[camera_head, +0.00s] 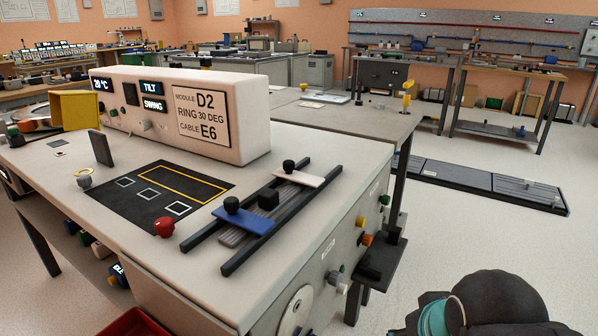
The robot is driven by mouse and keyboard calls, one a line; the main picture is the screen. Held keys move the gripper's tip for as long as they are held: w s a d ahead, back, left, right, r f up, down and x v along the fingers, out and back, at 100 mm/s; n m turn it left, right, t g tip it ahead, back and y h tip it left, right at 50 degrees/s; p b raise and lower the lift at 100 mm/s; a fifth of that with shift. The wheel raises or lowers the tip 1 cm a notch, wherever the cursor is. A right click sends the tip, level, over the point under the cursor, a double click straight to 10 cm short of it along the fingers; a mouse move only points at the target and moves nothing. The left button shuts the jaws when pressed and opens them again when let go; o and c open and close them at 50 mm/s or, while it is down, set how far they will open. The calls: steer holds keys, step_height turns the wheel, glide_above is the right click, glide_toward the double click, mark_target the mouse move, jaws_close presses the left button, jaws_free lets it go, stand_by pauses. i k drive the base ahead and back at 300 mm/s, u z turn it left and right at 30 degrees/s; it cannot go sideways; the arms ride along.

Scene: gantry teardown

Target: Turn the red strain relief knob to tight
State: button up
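A round red knob (163,226) stands on the bench top (140,262), at the front edge of a black mat with white and yellow outlines. I take it for the strain relief knob; no tight mark is readable beside it. Part of my own dark arm, with a teal band, shows at the lower right, well apart from the knob. My gripper's fingers are not in view.
Two dark rails (265,222) with a blue plate (244,217) lie right of the knob. A white panel box (185,115) stands behind the mat. Several coloured knobs stick out of the bench's right side. Open floor (440,230) lies to the right.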

mark_target(163, 227)
steer(key=u, duration=1.4)
